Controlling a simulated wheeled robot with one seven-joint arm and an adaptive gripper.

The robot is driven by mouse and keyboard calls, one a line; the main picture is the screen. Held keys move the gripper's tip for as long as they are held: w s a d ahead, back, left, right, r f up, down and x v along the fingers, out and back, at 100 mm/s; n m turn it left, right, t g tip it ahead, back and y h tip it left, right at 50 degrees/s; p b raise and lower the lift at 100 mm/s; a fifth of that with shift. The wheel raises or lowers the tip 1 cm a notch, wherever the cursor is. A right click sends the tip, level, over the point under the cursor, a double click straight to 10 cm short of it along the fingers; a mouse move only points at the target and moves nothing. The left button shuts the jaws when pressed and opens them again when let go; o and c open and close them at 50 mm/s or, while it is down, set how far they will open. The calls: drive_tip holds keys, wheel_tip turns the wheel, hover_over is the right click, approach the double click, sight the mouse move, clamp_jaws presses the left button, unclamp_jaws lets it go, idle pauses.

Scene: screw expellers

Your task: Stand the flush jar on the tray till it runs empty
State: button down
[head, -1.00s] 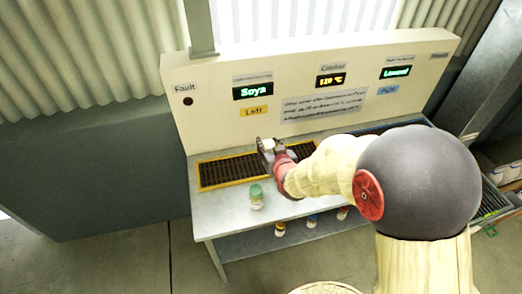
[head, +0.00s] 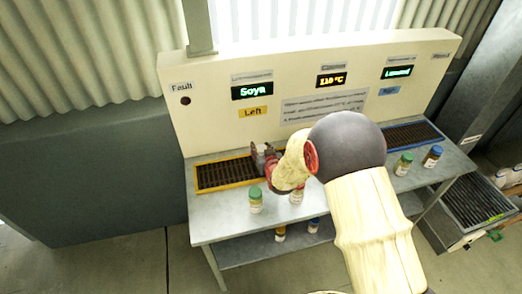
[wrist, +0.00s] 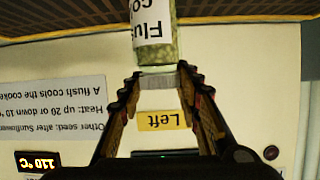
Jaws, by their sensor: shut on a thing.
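My gripper (head: 262,152) is shut on the flush jar, over the right part of the yellow-edged left tray (head: 198,180). In the wrist view, which is upside down, the fingertips (wrist: 158,82) close around one end of the flush jar (wrist: 153,42). Its white label shows part of the word "Flush", and greenish contents show near the fingers. The tray's dark grating (wrist: 60,14) lies beyond the jar at the top of that view. Whether the jar touches the grating I cannot tell. In the head view the jar is mostly hidden by my gripper.
A green-lidded jar (head: 256,202) and another jar (head: 297,197), partly hidden, stand on the bench front. A green-lidded jar (head: 403,164) and a blue-lidded jar (head: 433,157) stand near the blue-edged right tray (head: 413,135). The panel (head: 300,85) rises behind, with "Soya", "Left" and "110 °C".

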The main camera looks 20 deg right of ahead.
drive_tip(key=shift+r, duration=0.15)
drive_tip(key=shift+f, duration=0.2)
drive_tip(key=c, duration=1.3)
unclamp_jaws()
drive_tip(key=shift+o, duration=0.2)
drive_tip(key=shift+r, duration=0.1)
